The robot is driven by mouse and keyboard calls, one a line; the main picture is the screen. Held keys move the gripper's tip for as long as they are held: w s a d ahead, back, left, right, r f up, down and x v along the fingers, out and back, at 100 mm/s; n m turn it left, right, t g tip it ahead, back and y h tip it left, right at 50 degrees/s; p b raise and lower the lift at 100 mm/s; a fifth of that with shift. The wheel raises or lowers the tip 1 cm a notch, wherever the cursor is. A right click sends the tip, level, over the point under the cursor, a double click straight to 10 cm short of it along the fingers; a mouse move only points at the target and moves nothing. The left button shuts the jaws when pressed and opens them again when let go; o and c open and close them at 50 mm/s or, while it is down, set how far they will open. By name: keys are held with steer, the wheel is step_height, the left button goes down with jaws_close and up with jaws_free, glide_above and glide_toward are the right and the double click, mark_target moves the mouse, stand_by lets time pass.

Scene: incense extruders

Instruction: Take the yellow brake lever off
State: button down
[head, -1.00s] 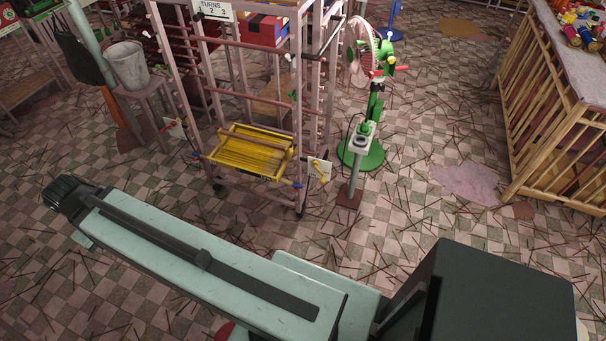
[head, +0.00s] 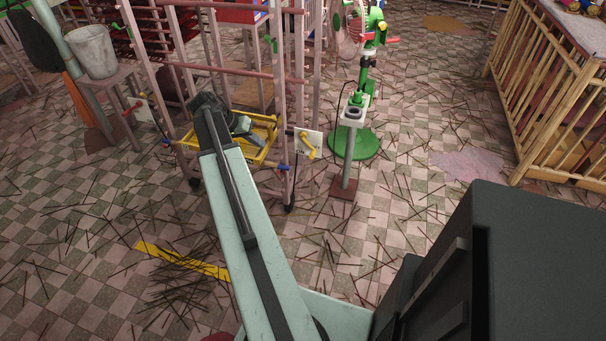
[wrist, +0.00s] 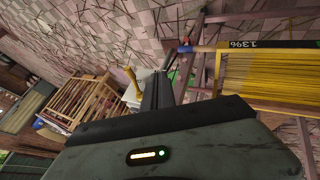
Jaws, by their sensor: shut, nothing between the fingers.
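The yellow brake lever (head: 308,146) is on a white plate (head: 303,135) at the right front leg of the pink rack. It also shows in the wrist view (wrist: 131,80), just left of my gripper's fingers. My gripper (head: 240,126) is in front of the rack, over the yellow slatted tray (head: 266,124) and left of the lever. In the wrist view my gripper (wrist: 160,88) is shut and empty. I see no contact with the lever. My arm hides part of the tray.
A red lever (head: 133,109) is on another white plate at the rack's left side. A green-based stand (head: 352,144) is right of the yellow lever. A wooden crate (head: 545,95) stands at far right. Sticks litter the checkered floor, with a yellow strip (head: 185,261) in front.

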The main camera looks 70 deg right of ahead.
steer(key=s+d+f+m+b, duration=0.1)
steer(key=s+d+f+b, duration=0.6)
steer(key=s, duration=0.6)
steer(key=shift+d+f+g, duration=0.4)
steer(key=shift+d+f, duration=0.2)
steer(key=shift+d, duration=0.1)
